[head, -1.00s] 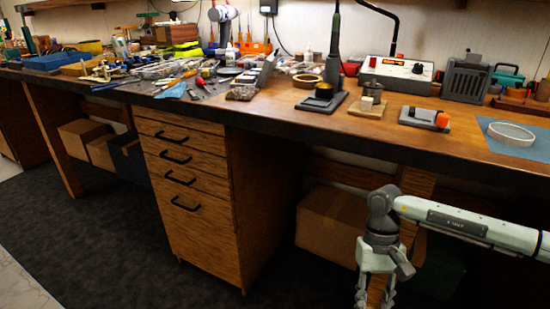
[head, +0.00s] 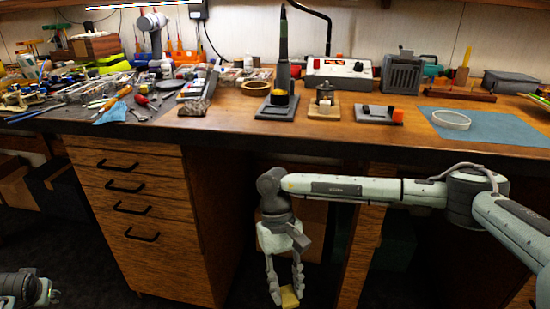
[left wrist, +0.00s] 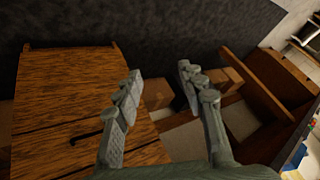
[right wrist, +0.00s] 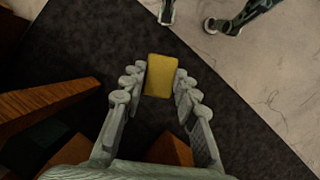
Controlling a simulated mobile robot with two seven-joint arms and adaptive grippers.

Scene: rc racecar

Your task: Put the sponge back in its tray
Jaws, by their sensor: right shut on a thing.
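The yellow sponge (head: 289,299) is between the fingertips of my right gripper (head: 286,288), which points down in front of the bench, below the top. In the right wrist view, the sponge (right wrist: 159,75) sits between both fingertips above the dark mat. On the bench, a small grey tray-like base (head: 377,114) with an orange part lies right of the soldering stand (head: 277,106); I cannot tell which is the sponge's tray. My left gripper (head: 28,289) is at the lower left of the head view. In the left wrist view, its fingers (left wrist: 157,80) are apart and empty.
A wooden block with a metal piece (head: 323,108) stands between the stand and the grey base. A white ring (head: 451,119) lies on a blue mat (head: 490,127). Tools clutter the left bench. The drawer cabinet (head: 150,225) and the bench's front edge are near my right arm.

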